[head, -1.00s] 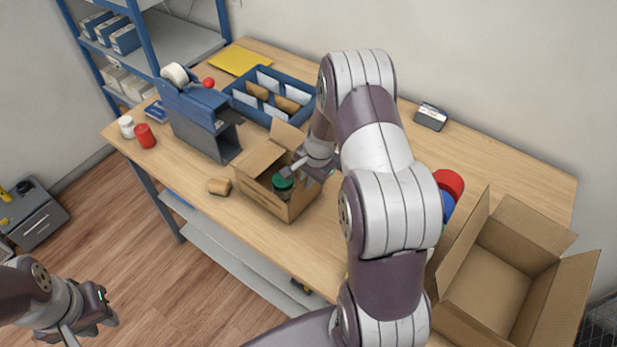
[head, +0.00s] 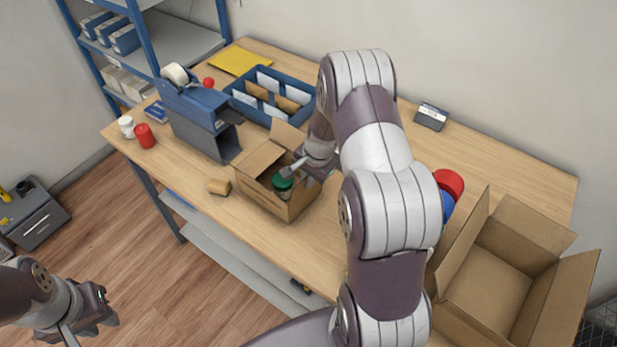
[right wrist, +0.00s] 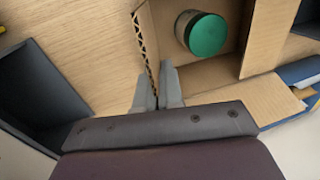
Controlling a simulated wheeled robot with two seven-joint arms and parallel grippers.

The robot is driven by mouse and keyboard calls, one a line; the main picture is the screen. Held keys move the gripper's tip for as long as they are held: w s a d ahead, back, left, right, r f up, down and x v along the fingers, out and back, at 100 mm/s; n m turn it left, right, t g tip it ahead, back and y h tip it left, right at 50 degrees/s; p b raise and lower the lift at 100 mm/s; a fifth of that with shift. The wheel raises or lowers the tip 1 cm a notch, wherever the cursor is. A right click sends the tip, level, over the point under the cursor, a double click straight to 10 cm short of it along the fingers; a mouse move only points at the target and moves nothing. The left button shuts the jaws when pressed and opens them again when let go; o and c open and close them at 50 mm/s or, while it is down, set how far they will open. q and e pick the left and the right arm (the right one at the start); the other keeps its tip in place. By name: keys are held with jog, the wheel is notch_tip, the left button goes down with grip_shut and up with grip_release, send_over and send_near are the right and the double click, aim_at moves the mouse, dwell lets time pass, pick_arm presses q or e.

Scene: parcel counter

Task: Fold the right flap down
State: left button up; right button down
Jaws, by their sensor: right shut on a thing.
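The small cardboard box (head: 262,199) stands on the counter, with a green-lidded jar (head: 282,182) inside. My right gripper (head: 292,171) reaches over the box from the right. In the right wrist view, my right gripper (right wrist: 159,92) is shut on the right flap (right wrist: 146,50), seen nearly edge-on with its corrugated edge. The jar's green lid (right wrist: 208,34) lies beyond the fingertips. My left gripper (head: 98,307) is away from the counter at lower left, and its jaw state is unclear.
A blue tape dispenser (head: 200,122) stands left of the small box, and a blue divided tray (head: 247,113) behind it. A large open box (head: 487,284) stands at right. My right arm hides part of the counter.

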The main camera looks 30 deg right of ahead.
jog(key=shift+r, duration=0.15)
jog(key=r+p, duration=0.1)
jog(key=p, duration=0.4)
jog(key=shift+w+r+g, duration=0.15)
jog(key=shift+g, duration=0.25)
jog(key=g+p, duration=0.1)
jog(key=p, duration=0.2)
jog(key=shift+w+a+f+h, duration=0.25)
jog(key=shift+w+f+h, duration=0.05)
jog(key=shift+f, duration=0.05)
jog(key=g+b, duration=0.1)
jog(key=b, duration=0.1)
jog(key=w+f+g+h+b, duration=0.1)
jog(key=g+b, duration=0.1)
jog(key=shift+a+b, duration=0.1)
jog(key=shift+b, duration=0.2)
jog(key=c, duration=1.3)
grip_release()
jog(key=shift+c, duration=0.2)
